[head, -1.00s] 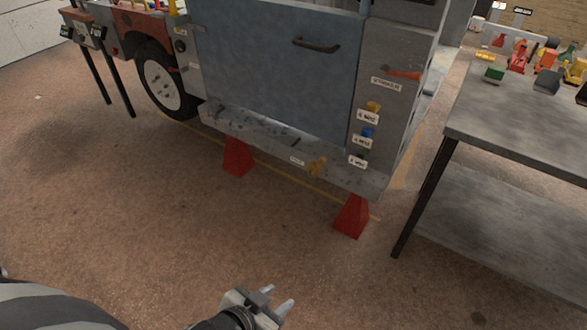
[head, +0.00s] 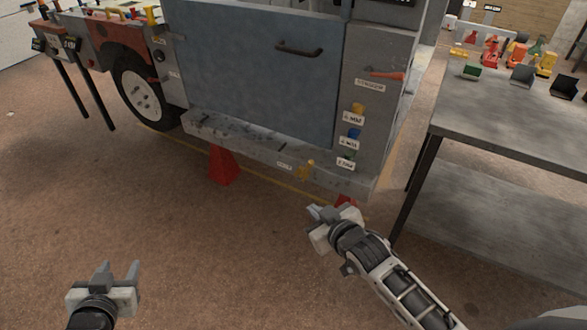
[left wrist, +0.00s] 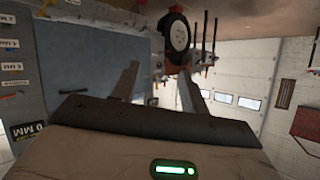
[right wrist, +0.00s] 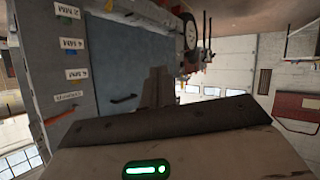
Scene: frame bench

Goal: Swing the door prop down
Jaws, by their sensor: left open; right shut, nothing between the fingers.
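The blue-grey door (head: 255,75) with a dark handle (head: 299,48) looks closed. No part is clearly readable as the door prop. An orange-red lever (head: 388,75) lies roughly level on the grey panel right of the door, above a label. A yellow fitting (head: 307,169) sits on the sill beside another label. My left gripper (head: 120,270) is open and empty, low over the floor at the left. My right gripper (head: 317,213) is shut and empty, in front of the sill's right end. Its closed fingers show in the right wrist view (right wrist: 158,85).
Yellow, blue and green knobs (head: 353,133) sit on the panel below the lever. Red stands (head: 223,165) hold up the sill; my right gripper partly hides one. A grey bench (head: 490,130) with coloured items stands right. The floor between is clear.

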